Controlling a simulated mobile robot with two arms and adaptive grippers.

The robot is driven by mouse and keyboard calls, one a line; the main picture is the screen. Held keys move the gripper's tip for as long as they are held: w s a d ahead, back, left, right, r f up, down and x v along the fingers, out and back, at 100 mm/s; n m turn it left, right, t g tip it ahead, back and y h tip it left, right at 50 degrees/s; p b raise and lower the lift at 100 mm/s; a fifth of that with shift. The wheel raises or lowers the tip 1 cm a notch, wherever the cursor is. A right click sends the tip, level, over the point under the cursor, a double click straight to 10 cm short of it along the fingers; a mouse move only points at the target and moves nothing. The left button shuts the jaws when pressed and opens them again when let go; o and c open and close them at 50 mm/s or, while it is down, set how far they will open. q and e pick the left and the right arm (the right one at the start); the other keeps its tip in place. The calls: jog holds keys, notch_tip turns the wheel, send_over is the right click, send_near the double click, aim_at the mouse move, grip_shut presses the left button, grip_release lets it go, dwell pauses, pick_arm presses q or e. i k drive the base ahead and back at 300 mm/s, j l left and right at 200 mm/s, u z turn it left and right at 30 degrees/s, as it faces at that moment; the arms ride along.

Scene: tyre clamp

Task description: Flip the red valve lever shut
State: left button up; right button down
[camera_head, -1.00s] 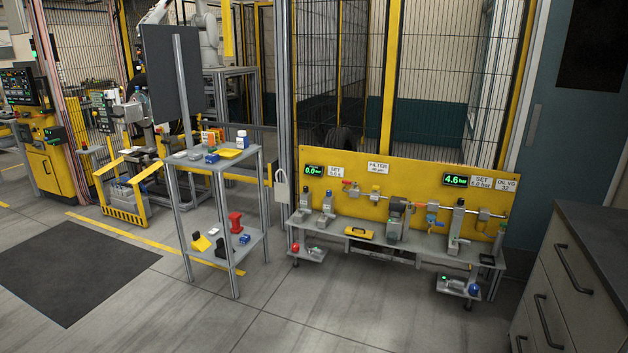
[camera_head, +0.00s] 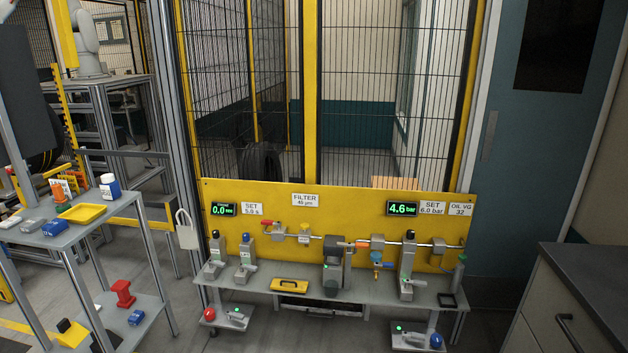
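A small red lever (camera_head: 267,223) shows at the left end of the pipe on the yellow panel (camera_head: 340,212). It sits beside a grey valve body (camera_head: 278,232) and looks roughly in line with the pipe, but it is too small to tell its exact angle. An orange lever-like part (camera_head: 362,244) sits further right on the same pipe. Neither of my grippers is in view.
A grey bench (camera_head: 262,283) with clamp-like fixtures and a yellow case (camera_head: 289,285) stands before the panel. A shelf cart (camera_head: 60,238) is at left, a drawer cabinet (camera_head: 590,262) at right. A padlock-shaped grey thing (camera_head: 187,230) hangs left of the panel.

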aim_at(270, 222)
jog(key=i+u, duration=0.25)
jog(key=i, duration=0.35)
jog(key=i+u, duration=0.2)
jog(key=i, duration=0.35)
jog(key=i+l+u, duration=0.25)
jog(key=i, duration=0.35)
jog(key=i+l+u, duration=0.1)
jog(key=i+u, duration=0.15)
jog(key=i, duration=0.15)
jog(key=i+l+u, duration=0.5)
jog(key=i, duration=0.25)
jog(key=j, duration=0.1)
